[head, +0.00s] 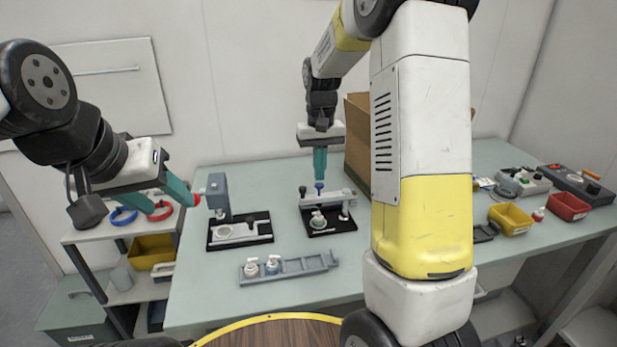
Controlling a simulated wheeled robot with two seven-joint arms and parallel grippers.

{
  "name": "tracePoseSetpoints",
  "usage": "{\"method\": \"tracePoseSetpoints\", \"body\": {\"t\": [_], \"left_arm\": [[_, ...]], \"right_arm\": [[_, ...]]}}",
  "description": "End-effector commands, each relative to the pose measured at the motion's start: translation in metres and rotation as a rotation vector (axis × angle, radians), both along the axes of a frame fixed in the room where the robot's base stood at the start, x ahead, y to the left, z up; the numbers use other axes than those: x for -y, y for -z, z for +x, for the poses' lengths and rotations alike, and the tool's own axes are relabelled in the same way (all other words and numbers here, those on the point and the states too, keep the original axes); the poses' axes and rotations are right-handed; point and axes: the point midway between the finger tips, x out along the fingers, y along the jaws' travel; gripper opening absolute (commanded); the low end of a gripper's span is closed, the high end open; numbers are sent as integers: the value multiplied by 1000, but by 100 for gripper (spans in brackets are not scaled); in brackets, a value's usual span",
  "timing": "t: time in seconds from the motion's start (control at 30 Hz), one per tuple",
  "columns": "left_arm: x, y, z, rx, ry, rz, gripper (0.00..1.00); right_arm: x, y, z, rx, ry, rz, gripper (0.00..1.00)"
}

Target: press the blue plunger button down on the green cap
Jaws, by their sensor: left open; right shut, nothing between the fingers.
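The blue plunger button (319,187) stands up from the grey top of a black-based fixture (348,226) near the table's middle. A small pale cap with a greenish edge (318,222) sits low in that fixture; its details are too small to tell. My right gripper (320,177) points straight down, shut and empty, with its teal fingertips just above the blue button. I cannot tell whether they touch. My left gripper (184,198) is open and empty at the table's left edge, beside the red knob (197,199) of a grey press (217,197).
A grey tray (312,265) with white pump tops lies in front. A cardboard box (357,140) stands behind my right gripper. Yellow (510,219) and red (567,206) bins and control boxes sit at right. My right arm hides part of the table. A shelf with rings stands left.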

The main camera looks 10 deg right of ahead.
Motion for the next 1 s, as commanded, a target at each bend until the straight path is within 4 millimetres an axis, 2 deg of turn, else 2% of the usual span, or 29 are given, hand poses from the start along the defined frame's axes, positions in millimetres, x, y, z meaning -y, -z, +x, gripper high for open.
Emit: {"method": "tracePoseSetpoints", "body": {"t": [0.5, 1.0], "left_arm": [[0, 0, 0, 0, 0, 0, 52], [0, 0, 0, 0, 0, 0, 52]], "right_arm": [[0, 1, 0, 0, 0, 0, 0], [0, 15, 0, 0, 0, 0, 0]]}}
